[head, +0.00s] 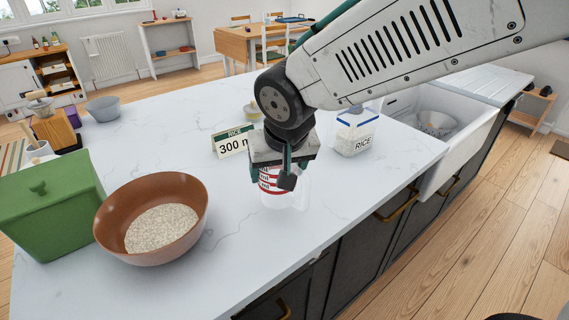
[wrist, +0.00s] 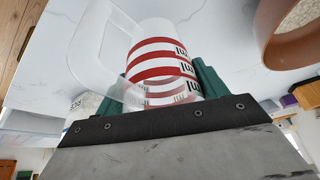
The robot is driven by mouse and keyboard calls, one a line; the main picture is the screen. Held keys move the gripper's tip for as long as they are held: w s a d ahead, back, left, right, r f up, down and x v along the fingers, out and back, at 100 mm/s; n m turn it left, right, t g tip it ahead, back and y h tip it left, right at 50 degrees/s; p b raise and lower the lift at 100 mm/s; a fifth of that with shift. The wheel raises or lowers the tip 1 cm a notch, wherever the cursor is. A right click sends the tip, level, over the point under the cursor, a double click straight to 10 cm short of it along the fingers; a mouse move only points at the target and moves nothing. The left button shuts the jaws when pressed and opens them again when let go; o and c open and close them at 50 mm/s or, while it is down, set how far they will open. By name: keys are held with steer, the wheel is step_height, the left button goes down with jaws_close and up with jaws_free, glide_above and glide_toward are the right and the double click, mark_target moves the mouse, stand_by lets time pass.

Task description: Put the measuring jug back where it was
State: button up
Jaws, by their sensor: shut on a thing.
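The clear measuring jug (head: 272,201) with red bands is upright over the white counter in the head view, partly hidden by my gripper (head: 277,178). My gripper is shut on the jug's body. In the wrist view the jug (wrist: 158,42) sits between the green fingers of my gripper (wrist: 155,88), with its clear handle to the left. It looks empty. I cannot tell whether its base touches the counter.
A brown bowl (head: 192,222) holding rice stands left, beside a green box (head: 50,210). A card reading "RICE 300 m…" (head: 231,142) stands behind the jug. A rice container (head: 356,132) stands to the right, before the sink (head: 455,130).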

steer(key=shift+w+d+f, duration=0.3)
steer(key=shift+w+f, duration=0.4)
steer(key=shift+w, duration=0.55)
steer(key=shift+w+d+f, duration=0.3)
steer(key=shift+w+f, duration=0.4)
steer(key=shift+w, duration=0.55)
steer(key=shift+w+d+f, duration=0.3)
steer(key=shift+w+f, duration=0.4)
steer(key=shift+w, duration=0.55)
steer(key=shift+f, duration=0.1)
steer(key=shift+f, duration=0.15)
steer(key=o, duration=1.2)
